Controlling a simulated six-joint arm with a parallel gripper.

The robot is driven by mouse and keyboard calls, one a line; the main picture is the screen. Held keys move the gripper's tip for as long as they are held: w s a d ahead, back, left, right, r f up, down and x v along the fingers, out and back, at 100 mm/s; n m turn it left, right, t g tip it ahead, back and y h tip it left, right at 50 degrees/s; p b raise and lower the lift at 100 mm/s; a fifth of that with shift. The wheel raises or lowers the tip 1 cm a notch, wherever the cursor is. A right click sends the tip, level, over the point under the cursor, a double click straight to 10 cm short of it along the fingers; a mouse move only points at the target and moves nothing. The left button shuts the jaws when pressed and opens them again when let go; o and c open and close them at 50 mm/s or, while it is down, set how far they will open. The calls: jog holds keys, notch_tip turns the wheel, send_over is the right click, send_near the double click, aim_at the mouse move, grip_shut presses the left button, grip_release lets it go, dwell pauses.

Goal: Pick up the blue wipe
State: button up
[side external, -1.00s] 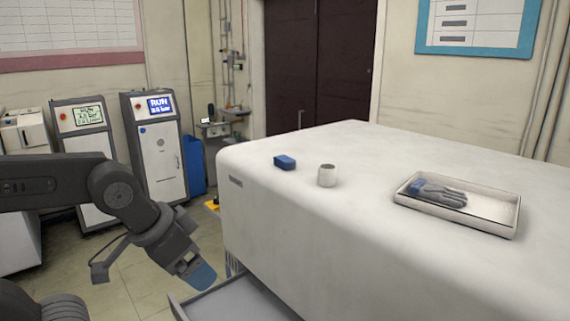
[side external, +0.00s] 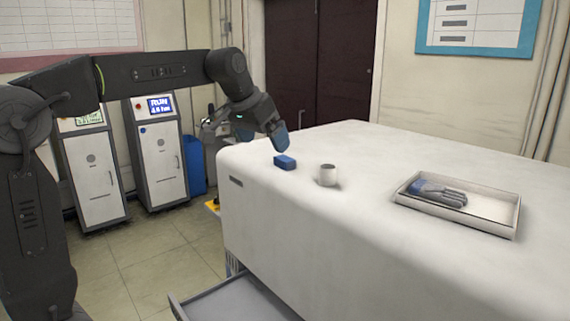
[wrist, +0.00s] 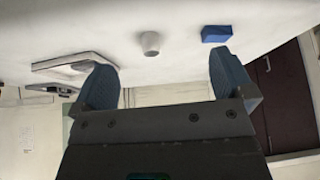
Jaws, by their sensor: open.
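The blue wipe (side external: 285,162) is a small blue block-shaped thing lying on the white table near its far left edge. It also shows in the wrist view (wrist: 216,34), just beyond the right-hand fingertip. My gripper (side external: 281,140) has blue fingertips and hangs just above and behind the wipe in the side view. In the wrist view my gripper (wrist: 162,78) is open with nothing between its fingers. I cannot tell from the side view whether a fingertip touches the wipe.
A white cup (side external: 327,175) stands right of the wipe. A white tray (side external: 492,226) with a grey and blue glove (side external: 438,193) lies further right. An open drawer (side external: 235,303) juts out below the white table (side external: 330,245). The table between cup and tray is clear.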

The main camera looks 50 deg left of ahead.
jog(key=w+a, duration=0.6)
jog(key=w, duration=0.1)
send_near(285, 158)
jog(key=shift+n, duration=0.4)
jog(key=x, duration=0.9)
jog(key=shift+f, duration=0.1)
jog(key=c, duration=0.8)
